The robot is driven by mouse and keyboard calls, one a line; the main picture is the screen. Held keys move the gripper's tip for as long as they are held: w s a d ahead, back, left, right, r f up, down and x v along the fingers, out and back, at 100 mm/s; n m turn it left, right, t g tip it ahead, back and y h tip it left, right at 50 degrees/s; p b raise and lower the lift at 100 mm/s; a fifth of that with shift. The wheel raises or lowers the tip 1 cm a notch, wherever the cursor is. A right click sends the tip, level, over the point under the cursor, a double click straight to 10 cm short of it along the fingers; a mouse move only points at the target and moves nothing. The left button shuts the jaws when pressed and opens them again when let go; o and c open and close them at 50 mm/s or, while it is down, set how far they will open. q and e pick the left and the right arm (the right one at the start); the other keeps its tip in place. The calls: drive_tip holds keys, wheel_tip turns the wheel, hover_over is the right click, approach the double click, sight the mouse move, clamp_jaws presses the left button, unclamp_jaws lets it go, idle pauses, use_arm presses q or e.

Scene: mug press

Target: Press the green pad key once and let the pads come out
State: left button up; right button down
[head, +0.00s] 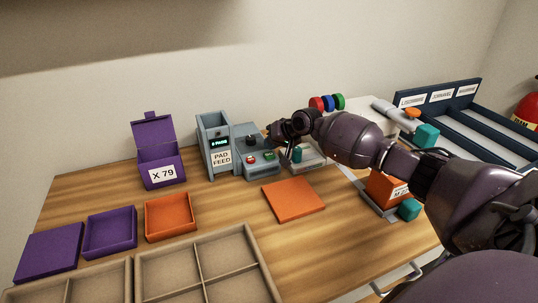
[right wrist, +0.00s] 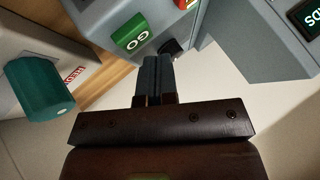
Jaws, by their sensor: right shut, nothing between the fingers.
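The grey pad feed machine (head: 222,172) stands at the back middle of the table, with a small lit display and a "PAD FEED" label. Its green key (head: 269,155) sits right of a red key (head: 251,160) on the low front panel. In the right wrist view the green key (right wrist: 130,33) reads "GO", and part of the red key (right wrist: 183,3) shows at the top edge. My right gripper (right wrist: 158,60) is shut and empty, its tips beside the green key and not over it. In the head view the right gripper (head: 273,134) is just behind the panel. No loose pads are seen.
A teal knob (right wrist: 38,90) is near my right gripper. An open purple box (head: 160,172) marked "X 79" stands left of the machine. An orange plate (head: 293,199) lies in front. Orange (head: 170,216) and purple (head: 109,232) trays and a divided beige tray (head: 178,255) are front left.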

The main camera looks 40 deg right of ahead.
use_arm(q)
drive_tip(key=shift+s+f, duration=0.25)
drive_tip(key=shift+s, duration=0.15)
drive_tip(key=shift+w+d+r, duration=0.1)
drive_tip(key=shift+w+r, duration=0.25)
drive_tip(key=shift+w, duration=0.15)
drive_tip(key=shift+s+f, duration=0.15)
idle(0.4)
use_arm(e)
drive_tip(key=shift+f, duration=0.45)
use_arm(q)
drive_tip(key=shift+s+f, duration=0.25)
drive_tip(key=shift+s, duration=0.15)
drive_tip(key=shift+w+r, duration=0.1)
drive_tip(key=shift+w, duration=0.1)
drive_tip(key=shift+w+r, duration=0.2)
drive_tip(key=shift+w, duration=0.1)
use_arm(e)
drive_tip(key=shift+f, duration=0.1)
drive_tip(key=shift+f, duration=0.1)
